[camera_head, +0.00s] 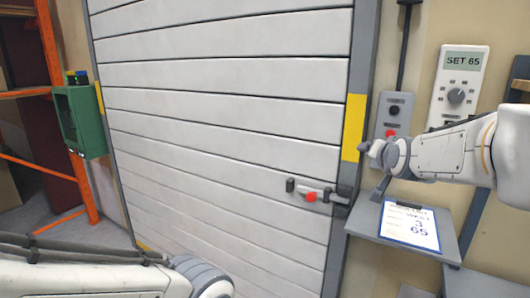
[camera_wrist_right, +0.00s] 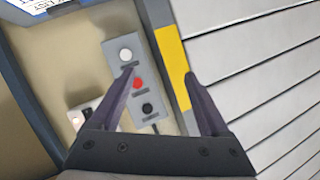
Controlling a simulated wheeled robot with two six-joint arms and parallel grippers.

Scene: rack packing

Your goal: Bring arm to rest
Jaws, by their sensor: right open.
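My right arm (camera_head: 445,150) comes in from the right, held out at the wall beside the roller door. My right gripper (camera_head: 372,160) is just in front of the lower part of a grey button box (camera_head: 397,106). In the right wrist view the right gripper (camera_wrist_right: 159,75) is open with nothing between its fingers. The button box (camera_wrist_right: 136,82) shows behind the left finger there, with white, red and black buttons; I cannot tell whether a fingertip touches it. My left arm (camera_head: 85,278) lies across the bottom left; its gripper is out of view.
The white door (camera_head: 220,120) has a latch with a red knob (camera_head: 311,195). A grey shelf (camera_head: 450,248) under my right arm holds a written sheet (camera_head: 410,226). A dial panel reading "SET 65" (camera_head: 446,104) hangs behind that arm. A green box (camera_head: 88,122) and orange rack (camera_head: 52,65) stand left.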

